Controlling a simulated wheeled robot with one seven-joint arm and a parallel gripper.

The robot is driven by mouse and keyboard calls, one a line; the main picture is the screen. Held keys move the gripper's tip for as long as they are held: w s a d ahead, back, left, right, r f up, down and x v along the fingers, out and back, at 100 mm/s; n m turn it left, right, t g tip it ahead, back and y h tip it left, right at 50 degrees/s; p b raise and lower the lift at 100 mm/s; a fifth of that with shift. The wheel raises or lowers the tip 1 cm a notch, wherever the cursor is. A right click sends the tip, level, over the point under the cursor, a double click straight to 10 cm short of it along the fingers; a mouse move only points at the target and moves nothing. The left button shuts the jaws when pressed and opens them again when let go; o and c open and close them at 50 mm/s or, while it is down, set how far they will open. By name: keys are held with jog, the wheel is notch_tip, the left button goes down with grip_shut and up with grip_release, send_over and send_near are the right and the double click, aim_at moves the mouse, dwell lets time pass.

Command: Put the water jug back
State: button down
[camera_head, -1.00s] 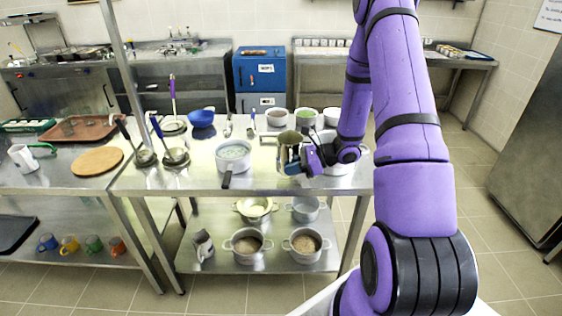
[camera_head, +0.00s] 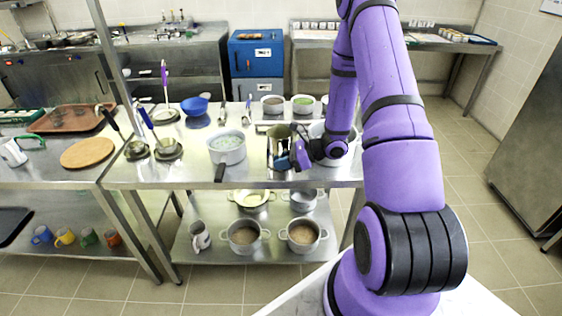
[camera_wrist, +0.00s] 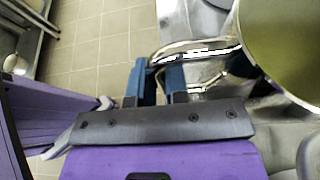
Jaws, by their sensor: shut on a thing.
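A steel jug (camera_head: 281,146) stands or hangs upright at the front part of the middle counter (camera_head: 125,174), just right of a grey pot with a dark handle. My gripper (camera_head: 297,158) is at the jug's right side, shut on its handle. In the wrist view the gripper (camera_wrist: 160,85) has its blue fingers at the bent metal handle, and the jug's round, olive-toned opening (camera_wrist: 288,40) shows at the upper right. Whether the jug's base touches the counter I cannot tell.
The grey pot (camera_head: 227,150) is close on the jug's left. More pots, including a grey one (camera_head: 272,104), stand behind it. Ladles (camera_head: 168,148) and a blue bowl (camera_head: 195,106) are further left. The lower shelf holds several pots and a metal pitcher (camera_head: 200,236).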

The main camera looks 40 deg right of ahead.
jog(key=shift+f, duration=0.1)
jog(key=c, duration=1.1)
grip_release()
